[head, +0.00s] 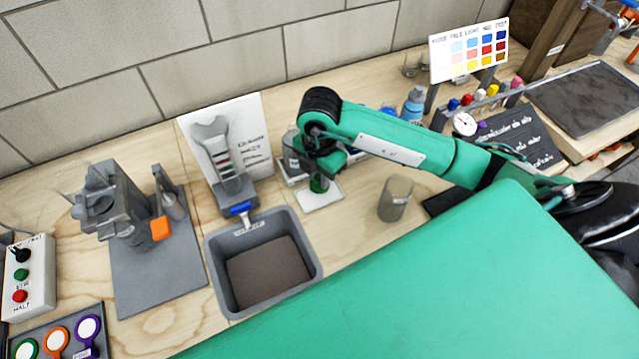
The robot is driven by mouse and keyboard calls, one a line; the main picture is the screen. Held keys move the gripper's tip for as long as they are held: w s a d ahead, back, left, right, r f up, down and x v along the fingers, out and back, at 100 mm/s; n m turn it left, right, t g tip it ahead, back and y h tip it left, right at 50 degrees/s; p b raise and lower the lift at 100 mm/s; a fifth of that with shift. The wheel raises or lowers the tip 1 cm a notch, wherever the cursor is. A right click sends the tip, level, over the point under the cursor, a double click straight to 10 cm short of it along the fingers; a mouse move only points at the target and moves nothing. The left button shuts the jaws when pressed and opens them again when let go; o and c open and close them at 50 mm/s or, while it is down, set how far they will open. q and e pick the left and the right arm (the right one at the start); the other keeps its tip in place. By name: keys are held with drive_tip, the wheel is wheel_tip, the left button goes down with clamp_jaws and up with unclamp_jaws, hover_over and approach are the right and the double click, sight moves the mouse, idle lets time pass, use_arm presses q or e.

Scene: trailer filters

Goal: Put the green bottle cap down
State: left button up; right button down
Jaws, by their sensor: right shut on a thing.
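My right gripper (320,178) reaches in from the right and points down at the back middle of the bench. It is shut on the green bottle cap (319,185), which shows as a small green patch under the fingers. The cap is over a small white pad (322,199); I cannot tell whether it touches the pad. A clear bottle (291,150) stands just left of the gripper, partly hidden by it. My left gripper is not in view.
A grey bin (216,262) with a brown bottom stands left of the pad. A grey cup (395,198) stands to the right. A grey machine (125,210) is at left.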

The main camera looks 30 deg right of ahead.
sight(319, 186)
drive_tip(key=shift+f, duration=0.35)
wheel_tip(319, 186, down, 4)
drive_tip(key=shift+r, duration=0.15)
drive_tip(key=c, duration=1.3)
unclamp_jaws()
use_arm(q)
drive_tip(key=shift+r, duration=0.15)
